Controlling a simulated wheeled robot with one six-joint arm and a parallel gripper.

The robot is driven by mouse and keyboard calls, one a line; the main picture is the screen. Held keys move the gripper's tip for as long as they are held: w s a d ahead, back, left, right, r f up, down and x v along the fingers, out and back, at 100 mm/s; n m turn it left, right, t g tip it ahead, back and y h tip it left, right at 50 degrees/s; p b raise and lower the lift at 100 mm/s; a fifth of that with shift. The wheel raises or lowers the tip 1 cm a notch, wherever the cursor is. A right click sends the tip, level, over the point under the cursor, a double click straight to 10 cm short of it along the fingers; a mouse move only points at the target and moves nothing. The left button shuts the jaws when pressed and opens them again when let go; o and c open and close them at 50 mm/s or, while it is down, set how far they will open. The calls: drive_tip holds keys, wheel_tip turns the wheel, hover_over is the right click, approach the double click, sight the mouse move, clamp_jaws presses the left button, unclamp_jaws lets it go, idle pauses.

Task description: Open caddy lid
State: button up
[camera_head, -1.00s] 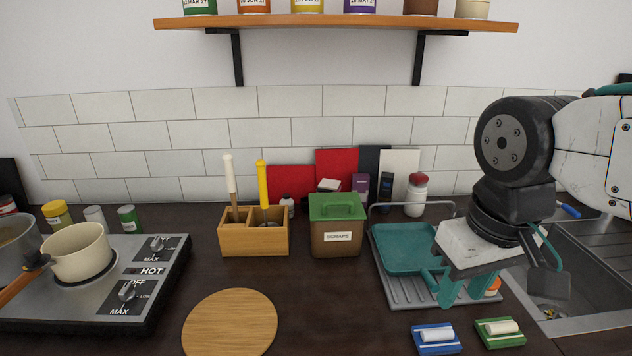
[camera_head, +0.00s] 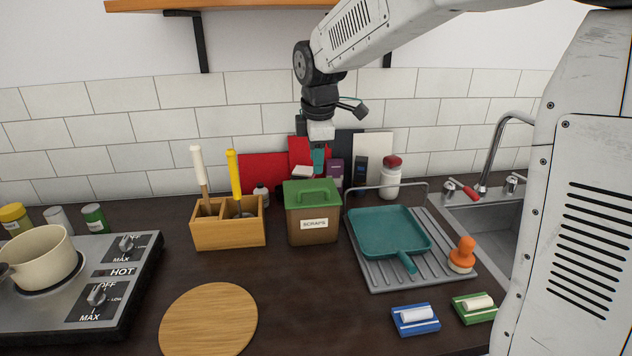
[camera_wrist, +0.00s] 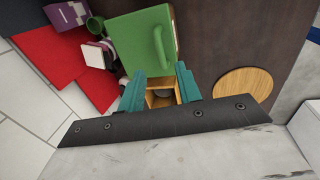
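The caddy (camera_head: 312,228) is a brown box labelled SCRAPS in the middle of the counter. Its green lid (camera_head: 298,187) lies flat and closed on top, with a raised green handle (camera_head: 318,190). In the wrist view the lid (camera_wrist: 138,40) fills the upper middle, and its handle (camera_wrist: 158,48) shows near its right side. My gripper (camera_head: 318,160) hangs above the caddy, toward its back edge as seen from the head. In the wrist view the teal fingers (camera_wrist: 160,84) are apart with nothing held between them. They appear clear of the handle.
A wooden utensil holder (camera_head: 228,232) stands just left of the caddy. A drying rack (camera_head: 447,268) with a teal pan (camera_head: 385,232) is close on its right. Red boards (camera_head: 262,171) and small containers stand behind. The counter in front is clear beside a round board (camera_head: 208,318).

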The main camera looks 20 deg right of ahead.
sight(316, 188)
drive_tip(key=f, duration=0.2)
drive_tip(key=w+f, duration=0.1)
drive_tip(key=f, duration=0.4)
drive_tip(key=shift+w+d+f, duration=0.15)
drive_tip(key=shift+w+f, duration=0.1)
clamp_jaws()
